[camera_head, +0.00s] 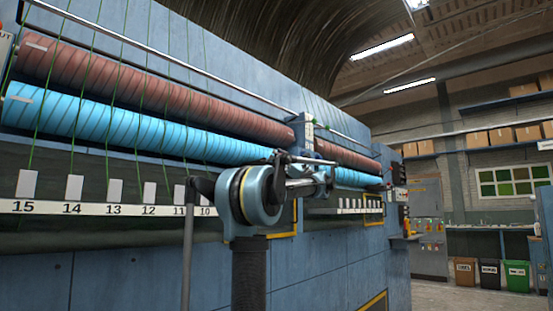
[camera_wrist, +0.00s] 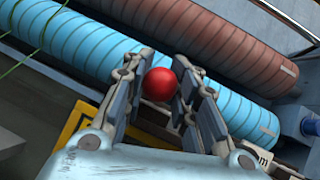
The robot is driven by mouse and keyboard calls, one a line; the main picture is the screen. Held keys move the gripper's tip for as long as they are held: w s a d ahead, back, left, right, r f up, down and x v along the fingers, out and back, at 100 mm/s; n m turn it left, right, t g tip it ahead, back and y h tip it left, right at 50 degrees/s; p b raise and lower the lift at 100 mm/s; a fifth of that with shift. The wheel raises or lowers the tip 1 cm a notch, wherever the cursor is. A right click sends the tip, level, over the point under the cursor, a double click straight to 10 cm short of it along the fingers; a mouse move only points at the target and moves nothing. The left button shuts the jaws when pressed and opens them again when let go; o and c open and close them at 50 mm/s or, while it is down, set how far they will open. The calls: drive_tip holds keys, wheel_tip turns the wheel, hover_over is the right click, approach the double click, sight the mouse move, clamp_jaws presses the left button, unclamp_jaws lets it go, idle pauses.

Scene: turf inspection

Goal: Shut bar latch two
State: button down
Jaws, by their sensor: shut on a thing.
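A round red knob (camera_wrist: 159,84) sits between the two fingers of my gripper (camera_wrist: 164,68) in the wrist view. The fingers are closed on it from both sides. What the knob is fixed to is hidden behind it and the fingers, so I cannot tell which latch it belongs to. In the head view my arm stands in front of the machine and hides most of the gripper and the knob. No number for a latch can be read there.
A long blue machine (camera_head: 330,270) carries a red-brown roller (camera_head: 150,82) above a light blue roller (camera_head: 110,127). Green yarns run down to a numbered white strip (camera_head: 95,208). Bins (camera_head: 489,273) and a grey cabinet (camera_head: 427,230) stand at the right, with open floor before them.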

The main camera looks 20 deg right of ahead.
drive_tip(key=shift+f, duration=0.1)
idle(0.3)
drive_tip(key=c, duration=1.3)
unclamp_jaws()
drive_tip(key=shift+d, duration=0.1)
drive_tip(key=v, duration=1.1)
drive_tip(key=shift+s+d+f, duration=0.2)
drive_tip(key=shift+s+f, duration=0.05)
